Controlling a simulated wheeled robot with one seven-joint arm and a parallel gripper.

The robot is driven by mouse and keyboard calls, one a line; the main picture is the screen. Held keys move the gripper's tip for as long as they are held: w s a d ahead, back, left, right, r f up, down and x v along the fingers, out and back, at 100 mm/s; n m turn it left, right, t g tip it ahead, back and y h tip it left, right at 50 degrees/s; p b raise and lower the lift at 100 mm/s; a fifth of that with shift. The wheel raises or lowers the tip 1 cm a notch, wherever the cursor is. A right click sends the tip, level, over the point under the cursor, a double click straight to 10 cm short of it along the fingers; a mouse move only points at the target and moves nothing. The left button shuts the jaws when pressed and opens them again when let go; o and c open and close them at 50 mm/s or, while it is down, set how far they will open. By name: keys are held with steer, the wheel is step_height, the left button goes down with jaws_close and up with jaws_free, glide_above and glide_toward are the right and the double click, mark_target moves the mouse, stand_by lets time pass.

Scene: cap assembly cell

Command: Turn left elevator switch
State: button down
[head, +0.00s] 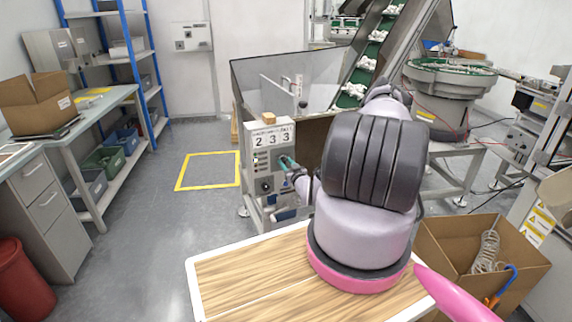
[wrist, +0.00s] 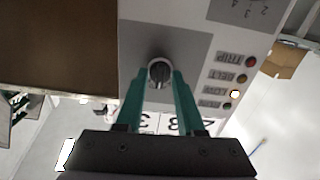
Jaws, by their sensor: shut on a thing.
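A pale control panel (head: 265,150) with big digits on top stands on the front of the elevator's hopper frame. My gripper (head: 284,162), with teal fingers, reaches its right half from the right. In the wrist view the panel appears turned, with a grey plate (wrist: 188,50) carrying a round black switch knob (wrist: 159,70). The two teal fingers of my gripper (wrist: 159,84) are closed on the knob's sides. A light mark on the knob runs roughly up and down in that view. In the head view my fingers hide this knob. Another dark knob (head: 265,186) sits lower on the panel.
Indicator lights (wrist: 242,78) sit in a row beside the grey plate. The hopper (head: 290,85) and the inclined conveyor (head: 372,50) rise behind the panel. A wooden-topped table (head: 245,275) and a cardboard box (head: 455,245) are close in front.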

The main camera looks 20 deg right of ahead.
steer(key=m, duration=0.4)
steer(key=shift+m, duration=2.8)
steer(key=shift+f, duration=0.1)
steer(key=c, duration=0.5)
jaws_free()
steer(key=s, duration=1.1)
steer(key=shift+a, duration=0.15)
steer(key=shift+w, duration=0.15)
